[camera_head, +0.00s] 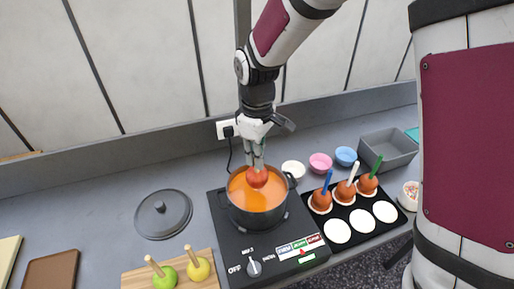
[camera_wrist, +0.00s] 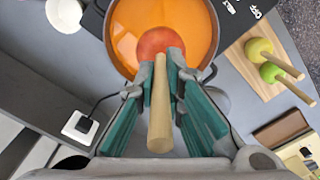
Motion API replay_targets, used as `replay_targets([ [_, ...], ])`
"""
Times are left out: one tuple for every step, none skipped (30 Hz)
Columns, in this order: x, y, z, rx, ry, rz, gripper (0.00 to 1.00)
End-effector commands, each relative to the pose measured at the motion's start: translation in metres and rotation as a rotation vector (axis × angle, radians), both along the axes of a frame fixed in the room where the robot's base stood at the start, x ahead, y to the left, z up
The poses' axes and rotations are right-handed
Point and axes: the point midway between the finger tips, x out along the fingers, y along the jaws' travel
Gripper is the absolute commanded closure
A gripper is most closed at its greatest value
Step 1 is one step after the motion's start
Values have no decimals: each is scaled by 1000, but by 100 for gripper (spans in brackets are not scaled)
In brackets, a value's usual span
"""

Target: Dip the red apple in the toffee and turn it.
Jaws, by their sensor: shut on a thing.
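The red apple (camera_head: 256,177) is over the orange toffee (camera_head: 262,197) in the dark pot (camera_head: 263,219), near its middle. Whether its underside touches the toffee I cannot tell. My gripper (camera_head: 257,157) points down above the pot and is shut on the apple's stick. In the wrist view the pale wooden stick (camera_wrist: 160,110) lies between the green-padded fingers of my gripper (camera_wrist: 162,88). The red apple (camera_wrist: 159,42) is beyond the fingertips, with orange toffee around it. The pot stands on a black hob (camera_head: 230,232) with a knob.
A lid (camera_head: 163,214) lies left of the hob. A wooden board (camera_head: 172,272) in front holds a green and a yellow apple on sticks. A black tray (camera_head: 363,234) at right holds several coated apples and white discs. Bowls and a grey bin (camera_head: 388,151) stand behind.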

Motion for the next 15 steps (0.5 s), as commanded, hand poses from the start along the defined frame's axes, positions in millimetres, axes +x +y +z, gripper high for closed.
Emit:
replay_targets([
  [0,0,-5,-1,2,0,100],
  [0,0,-7,-1,3,0,100],
  [0,0,-11,-1,2,0,100],
  [1,0,-13,0,1,-1,100],
  [0,0,-16,0,1,-1,100],
  [0,0,-19,-1,3,-1,100],
  [0,0,-21,-1,3,-1,100],
  [0,0,-24,-1,3,-1,100],
  [0,0,-27,0,1,-1,100],
  [0,0,-29,0,1,-1,100],
  [1,0,-32,0,1,-1,100],
  [1,0,-35,-1,2,-1,100],
  [1,0,-37,0,1,-1,100],
  [1,0,-40,0,1,-1,100],
  [0,0,-43,0,1,-1,100],
])
